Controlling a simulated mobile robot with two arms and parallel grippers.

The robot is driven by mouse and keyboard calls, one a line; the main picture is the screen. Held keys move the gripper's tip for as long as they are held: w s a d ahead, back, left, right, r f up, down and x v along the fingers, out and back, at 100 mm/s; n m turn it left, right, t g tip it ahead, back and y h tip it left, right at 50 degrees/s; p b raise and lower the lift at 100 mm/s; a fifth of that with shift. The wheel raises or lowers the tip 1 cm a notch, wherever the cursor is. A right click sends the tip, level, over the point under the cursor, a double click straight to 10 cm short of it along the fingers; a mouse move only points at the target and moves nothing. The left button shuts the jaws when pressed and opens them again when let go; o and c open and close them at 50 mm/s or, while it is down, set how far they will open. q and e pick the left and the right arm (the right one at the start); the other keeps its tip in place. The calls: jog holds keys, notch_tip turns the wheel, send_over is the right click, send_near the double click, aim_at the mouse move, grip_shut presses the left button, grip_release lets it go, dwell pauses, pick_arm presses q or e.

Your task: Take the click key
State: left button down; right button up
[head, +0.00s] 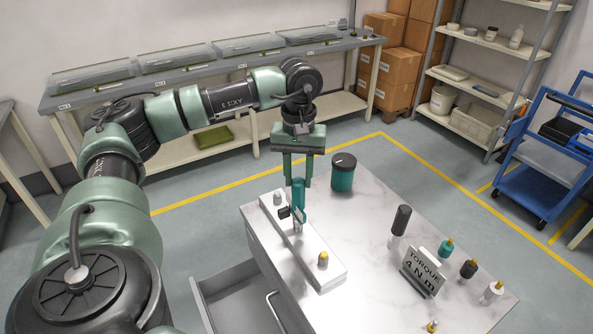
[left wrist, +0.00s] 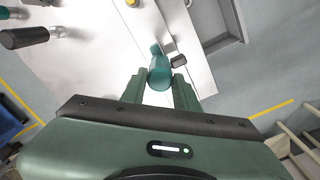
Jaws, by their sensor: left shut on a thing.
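The click key (head: 298,200) looks like an upright tool with a teal handle and a thin lower end, with a small dark piece beside it. It stands at a long white block (head: 318,262) on the table; I cannot tell whether its lower end is in the block or just above it. My left gripper (head: 298,184) points down from above and is shut on the teal handle. In the left wrist view the teal handle (left wrist: 160,74) shows between the fingertips (left wrist: 158,88). My right gripper is not in view.
The white table (head: 370,285) carries a teal jar with a black lid (head: 343,172), a black-handled tool (head: 401,220), a "TORQUE 4 N m" sign (head: 423,271) and several small yellow-tipped pieces. A grey drawer (head: 238,305) stands open at the table's left side.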

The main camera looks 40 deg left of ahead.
pick_arm(q)
jog(key=shift+r+p, duration=0.95)
jog(key=shift+r, duration=0.6)
notch_tip(320, 180, up, 4)
jog(key=p, duration=0.3)
jog(key=c, duration=1.8)
grip_release()
jog(key=shift+c, duration=0.2)
grip_shut()
